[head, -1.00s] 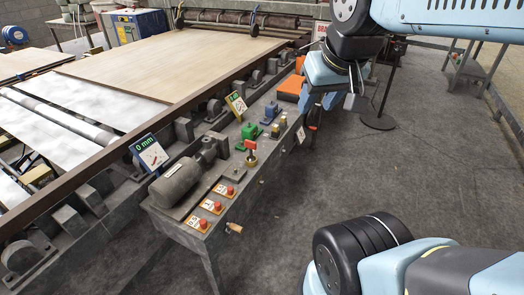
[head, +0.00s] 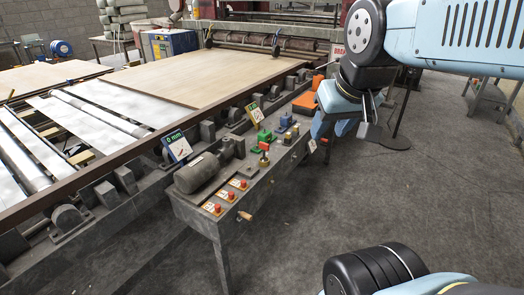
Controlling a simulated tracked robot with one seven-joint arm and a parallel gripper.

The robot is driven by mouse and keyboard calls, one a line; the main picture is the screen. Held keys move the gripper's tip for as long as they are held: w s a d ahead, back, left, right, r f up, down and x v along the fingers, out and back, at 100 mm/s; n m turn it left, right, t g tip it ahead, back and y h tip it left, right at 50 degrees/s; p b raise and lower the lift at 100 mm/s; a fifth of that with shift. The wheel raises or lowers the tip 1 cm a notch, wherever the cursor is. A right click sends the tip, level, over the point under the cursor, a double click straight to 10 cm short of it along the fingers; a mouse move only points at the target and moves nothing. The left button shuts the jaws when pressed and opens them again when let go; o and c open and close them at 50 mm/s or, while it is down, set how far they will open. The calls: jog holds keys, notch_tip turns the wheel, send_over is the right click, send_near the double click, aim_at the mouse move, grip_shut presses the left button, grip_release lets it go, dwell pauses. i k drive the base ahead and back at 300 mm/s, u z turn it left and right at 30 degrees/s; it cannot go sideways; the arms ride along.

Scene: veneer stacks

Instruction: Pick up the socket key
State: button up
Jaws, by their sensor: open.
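I cannot tell for certain which thing is the socket key. A small piece with a red T-shaped top (head: 264,147) stands upright on the grey control bench (head: 233,226), near its middle. A small wooden handle (head: 245,216) sticks out from the bench's near right edge. My gripper (head: 331,128) hangs at the upper right, beyond and to the right of both, by the bench's far end. It is open and appears empty; its fingertips are small and partly overlapped by my arm. It touches neither piece as far as I can see.
The bench also carries a grey motor (head: 203,172), several red push buttons, a green block (head: 264,137) and an orange box (head: 304,103). A roller line with a veneer sheet (head: 205,78) runs along its left. The floor (head: 400,190) to the right is clear.

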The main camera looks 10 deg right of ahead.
aim_at(264, 146)
jog(key=u, duration=0.1)
jog(key=i, duration=0.9)
jog(key=z, duration=0.1)
